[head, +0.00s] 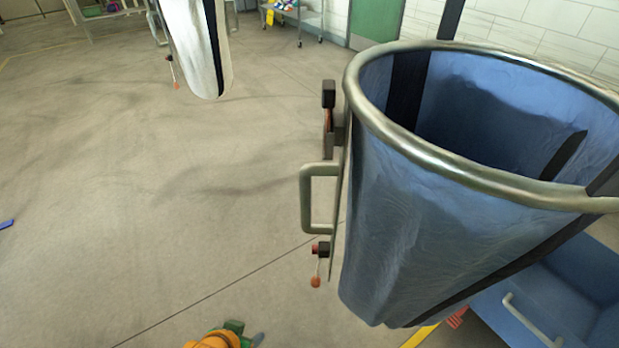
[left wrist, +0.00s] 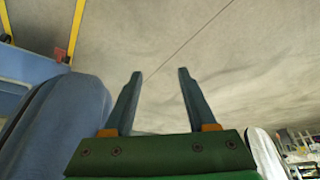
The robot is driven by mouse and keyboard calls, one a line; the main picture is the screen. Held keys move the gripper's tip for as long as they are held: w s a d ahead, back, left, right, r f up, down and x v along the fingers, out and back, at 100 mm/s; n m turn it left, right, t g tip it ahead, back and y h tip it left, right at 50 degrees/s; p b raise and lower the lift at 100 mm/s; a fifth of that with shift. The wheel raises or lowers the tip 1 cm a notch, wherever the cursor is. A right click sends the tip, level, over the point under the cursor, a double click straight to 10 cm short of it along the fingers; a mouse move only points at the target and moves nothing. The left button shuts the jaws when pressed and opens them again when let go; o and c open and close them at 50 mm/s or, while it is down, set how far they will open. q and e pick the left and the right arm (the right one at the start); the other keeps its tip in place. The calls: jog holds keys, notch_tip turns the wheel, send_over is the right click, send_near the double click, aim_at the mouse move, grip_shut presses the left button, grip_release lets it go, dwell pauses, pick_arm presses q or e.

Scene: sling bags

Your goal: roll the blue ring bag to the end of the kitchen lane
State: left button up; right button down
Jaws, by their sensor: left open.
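The blue ring bag (head: 400,230) hangs open from a round metal ring (head: 440,150) at the right of the head view. A grey metal handle (head: 305,200) sticks out on its left side. Its blue cloth also seems to show at the left of the left wrist view (left wrist: 62,125). My left gripper (head: 250,337) is only partly in the head view, at the bottom edge, below and left of the handle. In the left wrist view its two dark fingers (left wrist: 160,74) are apart, with only floor between them. My right gripper is not in view.
A white bag (head: 197,45) hangs at the upper left. A blue bin-like thing (head: 545,285) with a handle is at the lower right, close to the blue bag. A cart (head: 308,20) and a green door (head: 376,20) are at the back. The floor at left is mostly clear.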

aim_at(301, 192)
pick_arm(q)
jog(key=w+d+r+m+t+h, duration=0.1)
jog(key=w+d+r+t+h, duration=0.2)
jog(key=r, duration=0.7)
jog(key=w+d+r+m+t+h, duration=0.1)
jog(key=w+d+r+t+h, duration=0.2)
jog(key=w+r, duration=0.3)
jog(key=w+d+r+m+t+h+p, duration=0.1)
jog(key=w+d+r+t, duration=0.3)
jog(key=r, duration=1)
jog(key=shift+w+d+r+m+h, duration=0.1)
jog(key=shift+w+d+m+h, duration=0.2)
jog(key=shift+m+h, duration=0.45)
jog(key=p+x, duration=0.1)
jog(key=x, duration=0.5)
jog(key=shift+w+d, duration=0.2)
jog(key=shift+w, duration=0.15)
jog(key=shift+s+a, duration=0.1)
jog(key=shift+c, duration=0.4)
grip_shut()
